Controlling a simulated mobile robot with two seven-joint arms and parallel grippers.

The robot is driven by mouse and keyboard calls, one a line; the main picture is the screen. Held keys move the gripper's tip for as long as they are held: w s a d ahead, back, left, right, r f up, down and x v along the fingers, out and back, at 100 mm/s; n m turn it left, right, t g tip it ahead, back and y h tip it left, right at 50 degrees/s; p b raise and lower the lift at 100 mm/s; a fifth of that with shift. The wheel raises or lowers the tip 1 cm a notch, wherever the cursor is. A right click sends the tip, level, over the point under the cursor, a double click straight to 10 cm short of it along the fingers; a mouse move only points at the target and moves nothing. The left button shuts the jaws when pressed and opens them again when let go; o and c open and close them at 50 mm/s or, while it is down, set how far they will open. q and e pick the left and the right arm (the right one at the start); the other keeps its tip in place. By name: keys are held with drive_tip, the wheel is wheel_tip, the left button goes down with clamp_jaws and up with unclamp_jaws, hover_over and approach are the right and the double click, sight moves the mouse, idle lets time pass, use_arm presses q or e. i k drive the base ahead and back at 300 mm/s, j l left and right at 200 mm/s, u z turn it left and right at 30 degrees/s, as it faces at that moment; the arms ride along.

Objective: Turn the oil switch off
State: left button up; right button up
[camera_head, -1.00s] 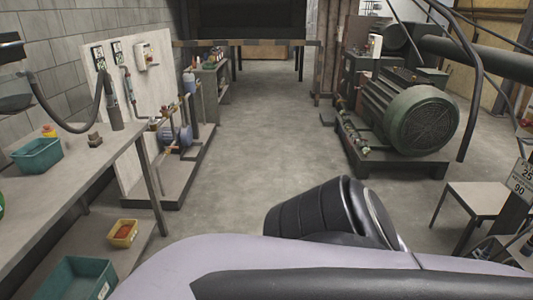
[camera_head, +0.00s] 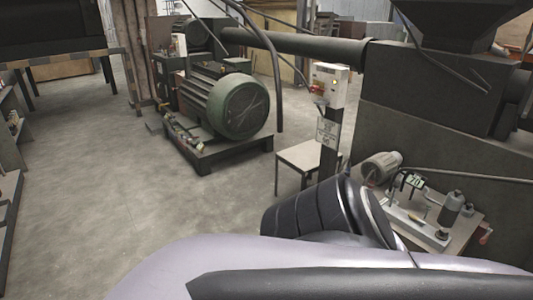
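A pale control box (camera_head: 325,84) with small coloured buttons or lights stands on a dark post, right of centre. I cannot tell whether this is the oil switch, and its switch positions are too small to read. A green motor (camera_head: 238,107) sits on a dark base left of centre. Neither of my grippers is in view. A black ribbed part and a lavender surface at the bottom of the picture are mine.
A small table (camera_head: 298,155) stands under the control box. At the right, a bench (camera_head: 456,238) carries a small motor (camera_head: 382,166) and bottles, beside a large grey machine (camera_head: 420,145). Open concrete floor (camera_head: 130,190) lies at the left and middle.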

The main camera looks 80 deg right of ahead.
sight(314, 88)
drive_tip(key=z, duration=3.35)
